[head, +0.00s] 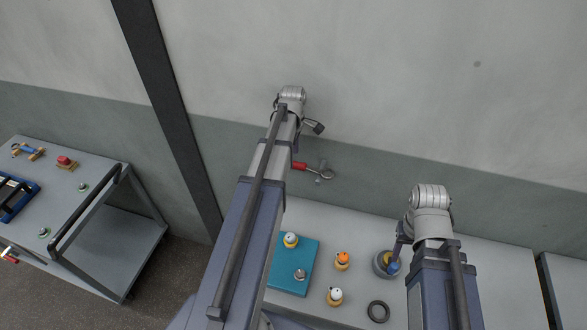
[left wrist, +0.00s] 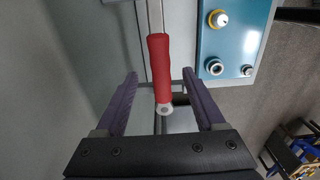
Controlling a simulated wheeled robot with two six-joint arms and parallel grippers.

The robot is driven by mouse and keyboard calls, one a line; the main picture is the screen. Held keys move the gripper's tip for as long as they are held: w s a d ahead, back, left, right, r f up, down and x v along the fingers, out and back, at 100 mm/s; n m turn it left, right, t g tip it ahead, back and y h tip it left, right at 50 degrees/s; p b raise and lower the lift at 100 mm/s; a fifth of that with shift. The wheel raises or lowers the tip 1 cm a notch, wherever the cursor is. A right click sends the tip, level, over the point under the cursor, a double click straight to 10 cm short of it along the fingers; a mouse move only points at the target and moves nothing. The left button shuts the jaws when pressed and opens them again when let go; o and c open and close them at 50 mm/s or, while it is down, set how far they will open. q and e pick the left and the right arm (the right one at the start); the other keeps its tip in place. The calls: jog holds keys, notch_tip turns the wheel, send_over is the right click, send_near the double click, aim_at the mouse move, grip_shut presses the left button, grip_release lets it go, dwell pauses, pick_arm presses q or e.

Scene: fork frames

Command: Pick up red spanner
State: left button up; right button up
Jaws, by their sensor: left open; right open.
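The red spanner has a red handle (head: 299,166) and a silver head, seen in front of the back wall in the head view. In the left wrist view its red handle (left wrist: 160,68) runs lengthwise between the two purple fingers of my left gripper (left wrist: 159,75), with a gap on each side. That gripper is open; in the head view its fingers are mostly hidden by my arm. My right gripper (head: 396,255) is open over a grey round container (head: 381,266) at the right, and its fingers are partly hidden.
A teal plate (head: 283,280) with knob-like parts lies on the grey bench. Orange-topped (head: 342,261) and white-topped (head: 335,297) pieces and a black ring (head: 378,312) lie nearby. A trolley (head: 110,240) with tools stands at the left. The wall is close behind the bench.

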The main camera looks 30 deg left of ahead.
aim_at(300, 167)
pick_arm(q)
notch_tip(300, 167, down, 4)
jog(key=b, duration=0.2)
jog(key=shift+d+r+b, duration=0.15)
jog(key=shift+r+b, duration=0.05)
jog(key=shift+b, duration=0.1)
jog(key=shift+r, duration=0.1)
grip_shut()
dwell(1.0)
